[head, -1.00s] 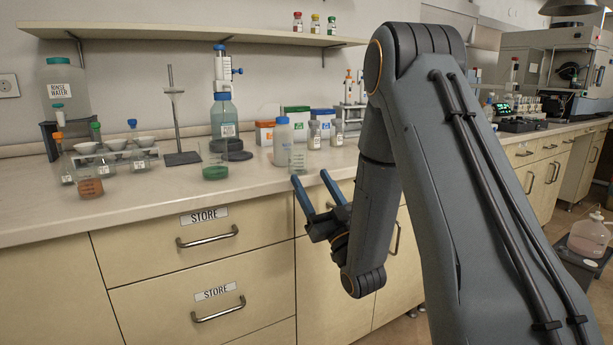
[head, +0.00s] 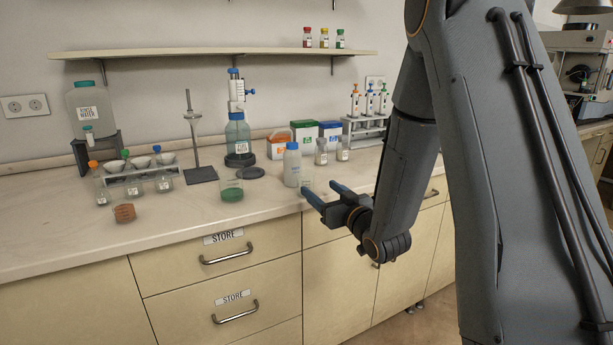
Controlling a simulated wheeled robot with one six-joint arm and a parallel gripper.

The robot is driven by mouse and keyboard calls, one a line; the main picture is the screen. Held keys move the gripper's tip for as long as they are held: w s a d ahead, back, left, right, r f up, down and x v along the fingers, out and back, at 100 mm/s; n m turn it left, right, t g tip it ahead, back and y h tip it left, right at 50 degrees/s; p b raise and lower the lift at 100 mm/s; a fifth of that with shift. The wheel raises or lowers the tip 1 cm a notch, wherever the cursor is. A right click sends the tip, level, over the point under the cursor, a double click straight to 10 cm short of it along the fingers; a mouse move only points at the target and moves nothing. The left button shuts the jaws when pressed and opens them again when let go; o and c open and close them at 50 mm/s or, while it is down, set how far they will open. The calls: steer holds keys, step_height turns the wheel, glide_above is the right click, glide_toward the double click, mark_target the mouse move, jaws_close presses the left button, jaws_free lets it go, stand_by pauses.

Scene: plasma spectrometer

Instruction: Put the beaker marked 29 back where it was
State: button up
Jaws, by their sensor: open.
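A small clear beaker (head: 307,184) stands upright near the bench's front edge, just right of a white blue-capped bottle (head: 292,164). A beaker with green contents (head: 232,191) stands further left, and one with red-brown contents (head: 124,213) stands at the far left. Their numbers are too small to read, so I cannot tell which is marked 29. My gripper (head: 320,193) is open and empty at the front edge, its two blue fingers pointing at the clear beaker. The near finger overlaps the beaker's lower part in the picture; I cannot tell whether they touch.
A funnel rack (head: 143,172) is at left. Two small bottles (head: 321,152) stand right of the clear beaker. The bench between the red-brown and green beakers is clear.

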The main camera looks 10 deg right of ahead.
mark_target(310, 180)
steer(key=shift+x, duration=1.1)
steer(key=shift+p+x, duration=0.7)
steer(key=shift+x, duration=2.05)
steer(key=shift+s+a, duration=0.1)
steer(key=shift+a, duration=0.05)
steer(key=c, duration=1.2)
steer(key=shift+r, duration=0.1)
